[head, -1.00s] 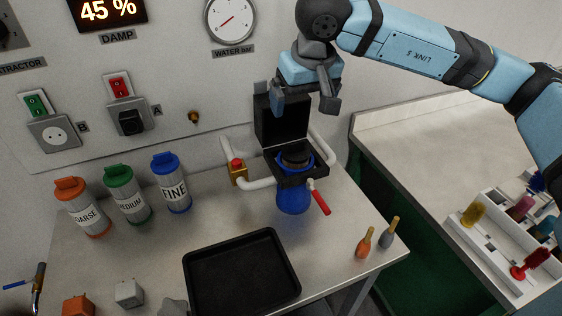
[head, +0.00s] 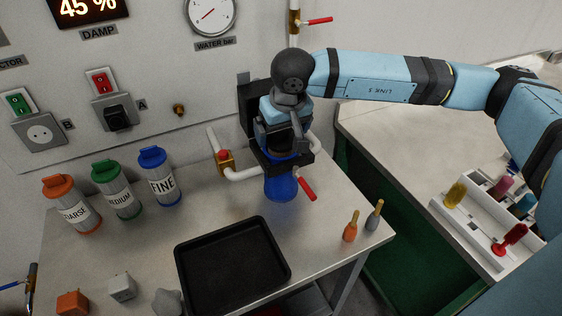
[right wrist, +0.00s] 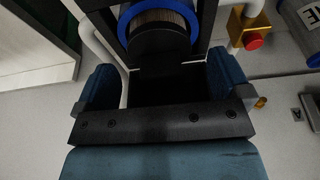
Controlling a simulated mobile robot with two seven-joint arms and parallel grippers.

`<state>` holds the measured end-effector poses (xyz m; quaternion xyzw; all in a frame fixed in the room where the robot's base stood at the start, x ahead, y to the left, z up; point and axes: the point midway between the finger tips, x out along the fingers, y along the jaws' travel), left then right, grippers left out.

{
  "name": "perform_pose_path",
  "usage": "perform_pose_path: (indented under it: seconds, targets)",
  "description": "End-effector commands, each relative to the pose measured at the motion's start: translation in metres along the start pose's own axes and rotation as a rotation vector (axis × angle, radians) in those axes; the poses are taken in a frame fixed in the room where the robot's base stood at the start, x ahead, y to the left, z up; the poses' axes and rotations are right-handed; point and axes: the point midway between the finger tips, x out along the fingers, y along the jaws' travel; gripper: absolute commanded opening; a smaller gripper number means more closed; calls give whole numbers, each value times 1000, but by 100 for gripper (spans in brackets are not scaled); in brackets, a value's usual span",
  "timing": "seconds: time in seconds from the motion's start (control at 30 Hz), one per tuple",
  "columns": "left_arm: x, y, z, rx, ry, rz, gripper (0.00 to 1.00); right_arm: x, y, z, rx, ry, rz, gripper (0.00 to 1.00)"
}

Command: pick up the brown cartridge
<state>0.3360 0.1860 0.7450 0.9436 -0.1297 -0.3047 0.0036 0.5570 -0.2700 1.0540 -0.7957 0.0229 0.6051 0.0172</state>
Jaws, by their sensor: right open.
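The brown cartridge (right wrist: 172,16) shows in part in the right wrist view, as brownish pleats inside a blue ring with a dark round cap. It stands in an open black housing above a blue bowl (head: 281,186). In the head view my right gripper (head: 284,138) is over this housing, pointing down, and hides most of the cartridge. In the right wrist view its two blue fingers are wide apart with nothing between them. The cap lies just beyond the fingers. My left gripper is not in view.
White pipes with a red-knobbed brass valve (head: 225,161) and a red-handled lever (head: 306,188) flank the housing. The raised black lid (head: 250,100) stands behind. A black tray (head: 232,262) lies in front. Grey canisters (head: 160,177) with coloured lids stand at the left.

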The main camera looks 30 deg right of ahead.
Motion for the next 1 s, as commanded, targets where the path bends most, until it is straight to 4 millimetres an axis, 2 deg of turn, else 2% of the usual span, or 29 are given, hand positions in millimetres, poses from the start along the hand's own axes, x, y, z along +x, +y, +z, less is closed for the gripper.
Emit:
perform_pose_path:
  seconds: [0.1,0.3,0.6,0.87,1.0]
  targets:
    - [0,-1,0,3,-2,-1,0,13,0,0,1,-1,0,96]
    - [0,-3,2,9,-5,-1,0,14,0,0,1,0,0,96]
    - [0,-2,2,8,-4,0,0,13,0,0,1,0,0,27]
    - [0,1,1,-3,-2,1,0,12,0,-1,1,1,-1,27]
    - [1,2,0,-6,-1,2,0,5,0,-3,1,2,-1,27]
